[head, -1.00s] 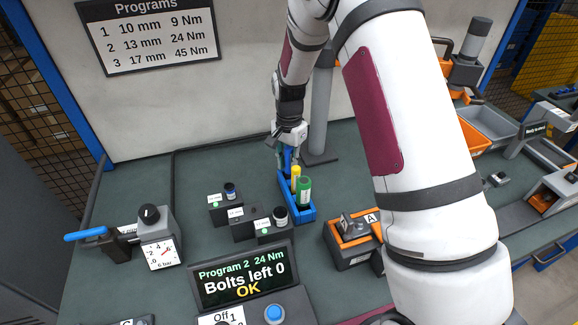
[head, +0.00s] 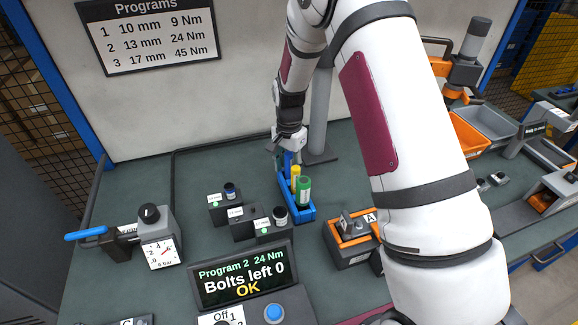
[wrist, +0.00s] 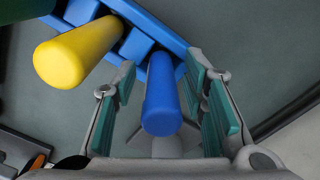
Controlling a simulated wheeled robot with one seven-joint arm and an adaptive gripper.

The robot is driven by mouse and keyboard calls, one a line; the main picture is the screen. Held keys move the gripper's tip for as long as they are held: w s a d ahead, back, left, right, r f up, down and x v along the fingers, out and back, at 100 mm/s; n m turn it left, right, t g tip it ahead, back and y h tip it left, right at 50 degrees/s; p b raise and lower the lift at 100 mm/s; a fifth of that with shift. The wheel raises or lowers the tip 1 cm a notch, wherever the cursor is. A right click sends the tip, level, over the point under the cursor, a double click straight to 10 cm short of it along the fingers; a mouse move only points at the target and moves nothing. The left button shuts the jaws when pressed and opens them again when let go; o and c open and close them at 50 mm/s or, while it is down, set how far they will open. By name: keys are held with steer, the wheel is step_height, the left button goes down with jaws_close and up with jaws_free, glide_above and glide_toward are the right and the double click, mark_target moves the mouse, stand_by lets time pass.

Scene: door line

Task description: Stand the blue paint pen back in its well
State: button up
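The blue paint pen (wrist: 163,98) stands upright in the end well of the blue rack (wrist: 160,28), as far as the wrist view shows. Its foot is partly hidden. In the head view the pen (head: 288,158) is at the rack's far end, partly behind my gripper. My gripper (wrist: 165,112) is open around the pen, with one teal-padded finger on each side and a gap to both. In the head view my gripper (head: 283,153) is just above the far end of the rack (head: 307,213).
A yellow pen (wrist: 75,55) and a green pen (head: 303,190) stand in the same rack, close to my fingers. Small dark socket blocks (head: 243,224) are left of the rack, and an orange-trimmed block (head: 350,238) is to the right. A grey post (head: 320,115) stands just behind.

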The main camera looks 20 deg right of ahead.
step_height(320, 180, up, 11)
steer(key=shift+r+b, duration=0.1)
steer(key=shift+b, duration=0.45)
steer(key=shift+s+r, duration=0.15)
steer(key=shift+r, duration=0.45)
steer(key=s+r+n+t, duration=0.3)
steer(key=s+r+n, duration=0.4)
steer(key=s+r, duration=1.25)
steer(key=s+f+n+t, duration=0.1)
steer(key=s+f+n, duration=0.2)
steer(key=s, duration=0.9)
steer(key=shift+s+d+n+t, duration=0.15)
steer(key=shift+d+n+t, duration=0.05)
steer(key=shift+n+t, duration=0.2)
steer(key=shift+r, duration=0.1)
